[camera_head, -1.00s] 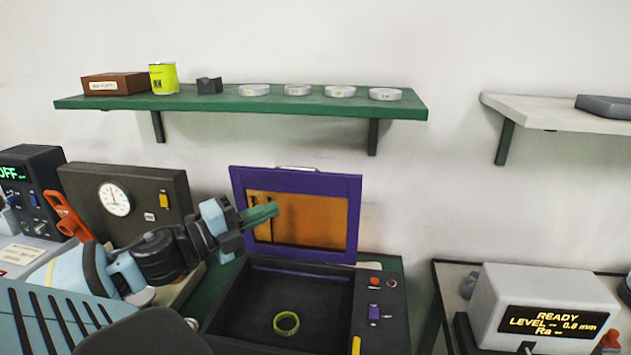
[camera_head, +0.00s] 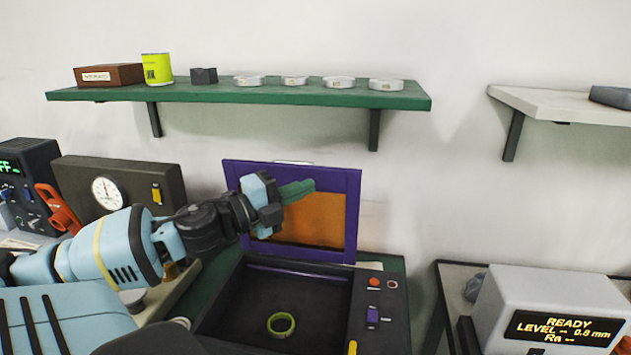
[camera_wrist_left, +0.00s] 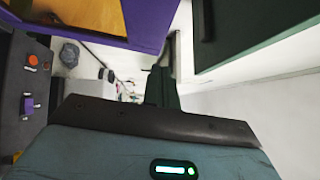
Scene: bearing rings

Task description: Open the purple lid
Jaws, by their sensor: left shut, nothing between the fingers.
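The purple lid (camera_head: 350,215) stands upright at the back of a dark open box (camera_head: 245,305), with an orange panel on its inner face. It also shows at the top of the left wrist view (camera_wrist_left: 148,22). My left gripper (camera_head: 312,185) is in front of the upper part of the lid, its green fingers shut and empty, pointing right. Its fingers also show in the left wrist view (camera_wrist_left: 160,75). Whether they touch the lid I cannot tell. A yellow-green ring (camera_head: 281,324) lies on the box floor. My right gripper is not in view.
A green shelf (camera_head: 240,95) with several pale rings, a tin and a wooden box hangs above the lid. A dial gauge panel (camera_head: 130,180) stands at left. A grey READY display unit (camera_head: 550,300) stands at right.

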